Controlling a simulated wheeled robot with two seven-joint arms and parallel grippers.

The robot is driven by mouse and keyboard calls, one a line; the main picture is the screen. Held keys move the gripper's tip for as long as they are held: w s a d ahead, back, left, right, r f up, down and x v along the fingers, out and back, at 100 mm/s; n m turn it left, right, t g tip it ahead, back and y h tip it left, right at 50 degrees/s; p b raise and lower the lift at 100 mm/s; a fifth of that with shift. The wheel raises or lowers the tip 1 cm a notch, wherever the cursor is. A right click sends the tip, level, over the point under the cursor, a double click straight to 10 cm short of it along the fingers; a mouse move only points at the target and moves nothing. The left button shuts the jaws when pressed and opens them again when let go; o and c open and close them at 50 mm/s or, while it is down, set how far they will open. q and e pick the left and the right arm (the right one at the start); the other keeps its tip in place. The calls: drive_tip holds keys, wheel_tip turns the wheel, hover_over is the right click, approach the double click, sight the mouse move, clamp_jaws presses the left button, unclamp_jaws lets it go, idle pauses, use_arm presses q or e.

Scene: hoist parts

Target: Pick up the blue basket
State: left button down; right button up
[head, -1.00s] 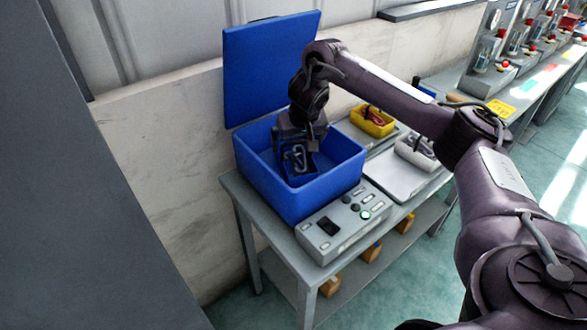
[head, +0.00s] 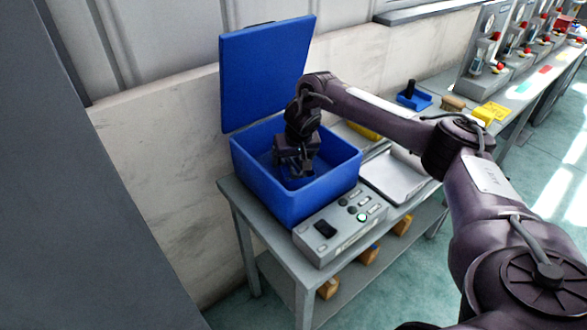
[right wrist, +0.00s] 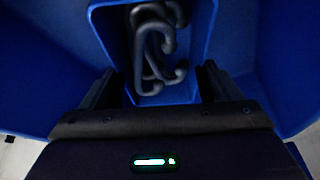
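The small blue basket (head: 298,183) is down inside a large open blue box (head: 318,194), mostly hidden under my right gripper (head: 297,168) in the head view. In the right wrist view the basket (right wrist: 205,28) holds dark, bent hooks (right wrist: 155,45). My right gripper (right wrist: 160,88) points down into the box. Its two fingers are wide apart, one at each side of the basket's near end. I cannot tell whether they touch its walls. My left gripper is not in view.
The box's blue lid (head: 266,75) stands raised at the back. A grey control box (head: 340,228) with buttons sits in front, and a pale tray (head: 392,178) to the right. Another blue holder (head: 412,97) and a yellow block (head: 490,112) lie farther along the tables.

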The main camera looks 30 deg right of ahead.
drive_tip(key=shift+w, duration=0.1)
drive_tip(key=c, duration=0.8)
drive_tip(key=shift+r, duration=0.15)
drive_tip(key=shift+r, duration=0.45)
wheel_tip(320, 180, up, 7)
drive_tip(key=shift+r, duration=0.1)
wheel_tip(320, 180, up, 12)
drive_tip(key=p, duration=0.6)
drive_tip(key=shift+p, duration=0.3)
